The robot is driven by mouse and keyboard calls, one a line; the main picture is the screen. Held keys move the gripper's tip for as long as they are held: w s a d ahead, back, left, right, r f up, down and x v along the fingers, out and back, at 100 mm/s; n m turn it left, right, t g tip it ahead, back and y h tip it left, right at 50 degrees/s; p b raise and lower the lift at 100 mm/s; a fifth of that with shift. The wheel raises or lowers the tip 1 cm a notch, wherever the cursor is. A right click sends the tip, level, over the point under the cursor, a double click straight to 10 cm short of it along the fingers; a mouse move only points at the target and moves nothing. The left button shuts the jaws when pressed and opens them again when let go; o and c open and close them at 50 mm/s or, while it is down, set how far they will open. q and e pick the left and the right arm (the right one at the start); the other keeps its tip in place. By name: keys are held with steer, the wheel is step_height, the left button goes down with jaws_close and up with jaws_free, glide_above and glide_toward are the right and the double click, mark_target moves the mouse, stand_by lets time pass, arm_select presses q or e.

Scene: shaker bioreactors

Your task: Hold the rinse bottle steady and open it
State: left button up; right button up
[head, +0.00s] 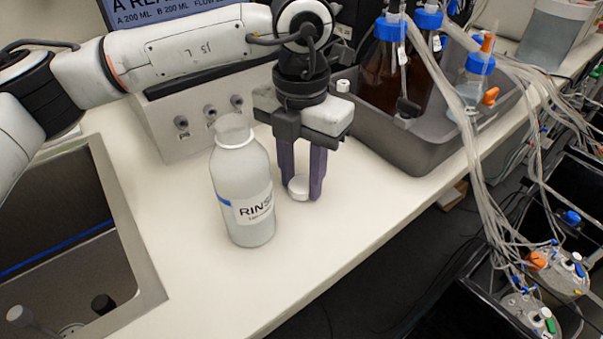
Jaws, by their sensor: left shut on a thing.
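The rinse bottle (241,190) stands upright on the white counter, pale and translucent with a "RINS…" label facing me. Its neck is bare, with no cap on the mouth. My left gripper (302,188) points down to the right of the bottle, apart from it. Its purple fingers are shut on a small white cap (299,187) at their tips. I cannot tell whether the cap touches the counter. My right gripper is not in view, and nothing holds the bottle.
A grey tray (430,152) with blue-capped bottles (391,60) and tubing stands behind right. A control box (190,125) with knobs is behind the bottle. A sink (75,235) is at left. The counter's front edge is near, with tubed vessels (555,272) beyond it.

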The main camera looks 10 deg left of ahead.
mark_target(302, 184)
arm_select(q)
steer(key=shift+f, duration=0.15)
steer(key=o, duration=1.2)
step_height(302, 184, up, 12)
steer(key=shift+r, duration=0.2)
step_height(302, 184, down, 13)
steer(key=shift+r, duration=2.2)
